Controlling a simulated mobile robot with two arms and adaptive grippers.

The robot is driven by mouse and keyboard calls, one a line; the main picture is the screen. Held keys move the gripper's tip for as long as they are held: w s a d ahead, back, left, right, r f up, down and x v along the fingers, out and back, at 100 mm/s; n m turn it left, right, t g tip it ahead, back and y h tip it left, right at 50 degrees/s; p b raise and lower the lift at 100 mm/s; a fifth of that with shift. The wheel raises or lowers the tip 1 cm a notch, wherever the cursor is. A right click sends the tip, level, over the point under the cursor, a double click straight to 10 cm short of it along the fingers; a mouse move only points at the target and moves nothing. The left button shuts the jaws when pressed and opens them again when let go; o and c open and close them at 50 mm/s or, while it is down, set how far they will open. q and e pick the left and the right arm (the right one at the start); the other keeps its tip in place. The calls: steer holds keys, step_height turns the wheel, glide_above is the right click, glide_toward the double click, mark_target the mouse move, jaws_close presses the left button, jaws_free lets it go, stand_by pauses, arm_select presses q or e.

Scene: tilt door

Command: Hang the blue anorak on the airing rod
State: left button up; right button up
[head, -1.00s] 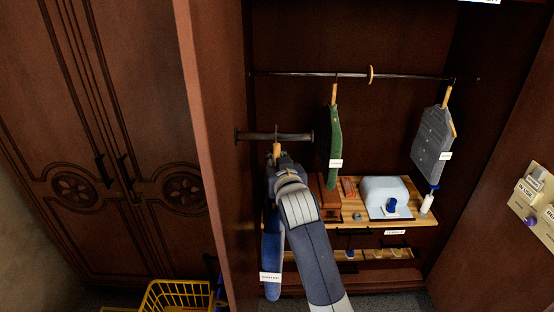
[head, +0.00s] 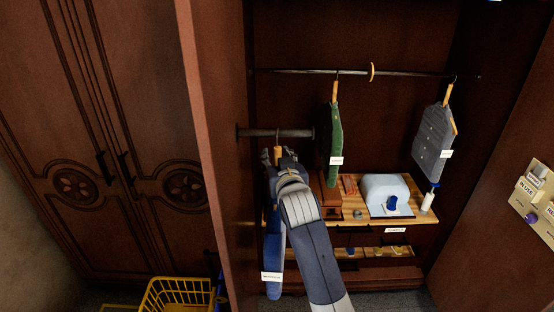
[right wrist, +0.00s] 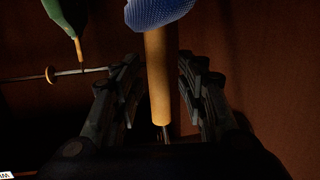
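The blue anorak (head: 271,262) hangs on a wooden hanger (head: 278,152) at the short dark airing rod (head: 300,133) on the wardrobe's left side. The hanger's hook appears to be over the rod. My right gripper (head: 278,158) is around the hanger's neck. In the right wrist view, the fingers of my right gripper (right wrist: 160,90) stand apart, with a gap on each side of the wooden neck (right wrist: 158,75). The blue cloth (right wrist: 158,10) shows beyond it. My right arm hides part of the anorak. My left gripper is not in view.
A green garment (head: 335,140) and a grey garment (head: 433,135) hang from the long rear rod (head: 410,75), with a wooden ring (head: 372,72) between them. Below is a wooden shelf (head: 356,222) with several items. A yellow basket (head: 178,294) stands outside, left of the wardrobe wall.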

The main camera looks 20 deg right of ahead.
steer(key=shift+f, duration=0.2)
steer(key=s+a+r, duration=0.1)
steer(key=s+r, duration=0.2)
steer(key=s, duration=0.9)
steer(key=s+d+f+n+g, duration=0.1)
steer(key=s+f+g, duration=0.2)
steer(key=s+f, duration=0.35)
steer(key=s+f+g, duration=0.2)
steer(key=s+f, duration=0.2)
steer(key=f, duration=0.6)
steer(key=s+d+f+n+g+y, duration=0.1)
steer(key=s+f+g, duration=0.4)
steer(key=s, duration=0.5)
steer(key=s+d+f+n+g+y, duration=0.1)
steer(key=s+f+g, duration=0.2)
steer(key=s+f, duration=0.65)
step_height(320, 180, down, 29)
steer(key=s+b, duration=0.2)
steer(key=b, duration=0.5)
steer(key=s+d+f+g+b, duration=0.1)
steer(key=s+f+b, duration=0.2)
steer(key=s+f, duration=0.5)
steer(key=s+d+f+g+b, duration=0.1)
steer(key=s+f+b, duration=0.2)
steer(key=s+f, duration=0.6)
step_height(320, 180, down, 7)
steer(key=shift+s+d, duration=0.2)
steer(key=shift+d, duration=0.05)
